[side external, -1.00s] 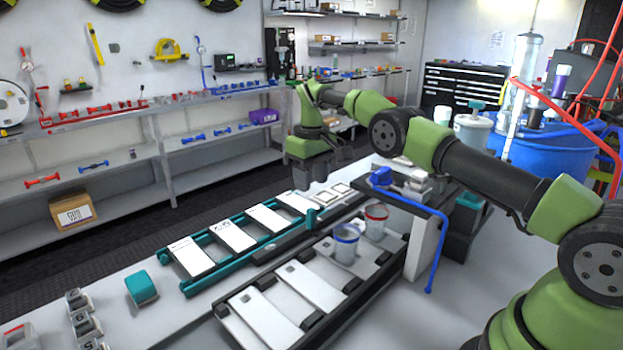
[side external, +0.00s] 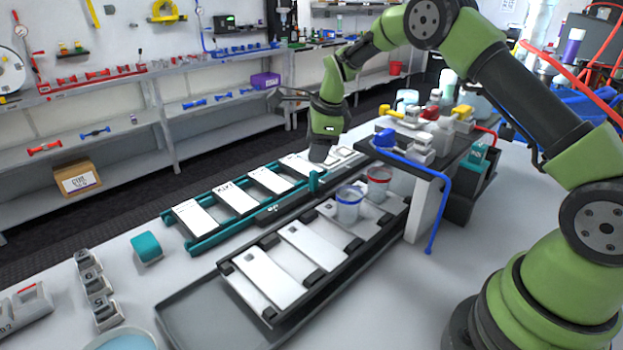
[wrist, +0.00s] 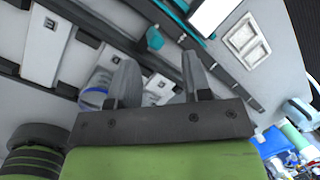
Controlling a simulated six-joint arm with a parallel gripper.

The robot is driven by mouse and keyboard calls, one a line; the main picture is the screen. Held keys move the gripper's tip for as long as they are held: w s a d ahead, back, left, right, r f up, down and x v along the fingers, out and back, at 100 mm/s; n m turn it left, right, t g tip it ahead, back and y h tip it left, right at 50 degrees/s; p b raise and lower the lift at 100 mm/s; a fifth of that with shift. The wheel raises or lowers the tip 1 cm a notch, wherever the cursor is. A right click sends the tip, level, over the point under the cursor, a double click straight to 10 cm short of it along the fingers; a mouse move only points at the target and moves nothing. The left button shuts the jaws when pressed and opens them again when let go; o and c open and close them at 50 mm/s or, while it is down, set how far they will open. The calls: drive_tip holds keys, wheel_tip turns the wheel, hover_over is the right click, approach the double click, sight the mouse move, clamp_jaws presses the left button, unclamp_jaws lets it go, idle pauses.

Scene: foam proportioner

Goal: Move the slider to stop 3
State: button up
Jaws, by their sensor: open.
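A small teal block (side external: 316,180), which looks like the slider knob, sits on a dark rail (side external: 272,209) along the near side of the teal rack. It also shows in the wrist view as a teal block (wrist: 155,38) beyond my fingertips. My gripper (side external: 320,157) hangs over the far right end of the rack, close behind the knob in the side view. In the wrist view my gripper (wrist: 158,75) is open, its two fingers apart with nothing held between them. The knob appears apart from the fingers. I cannot read the stop marks.
The teal rack (side external: 188,247) carries several white plates. A nearer dark rack (side external: 318,292) holds white panels. A blue-rimmed cup (side external: 348,206) and a red-rimmed cup (side external: 379,183) stand close by. A raised stand with a blue bent pipe (side external: 437,215) is on the right.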

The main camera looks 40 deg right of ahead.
sight(314, 172)
drive_tip(key=f+m, duration=0.3)
drive_tip(key=w+f+m+t, duration=0.1)
drive_tip(key=f+m, duration=0.5)
drive_tip(key=m, duration=0.1)
drive_tip(key=shift+w, duration=0.35)
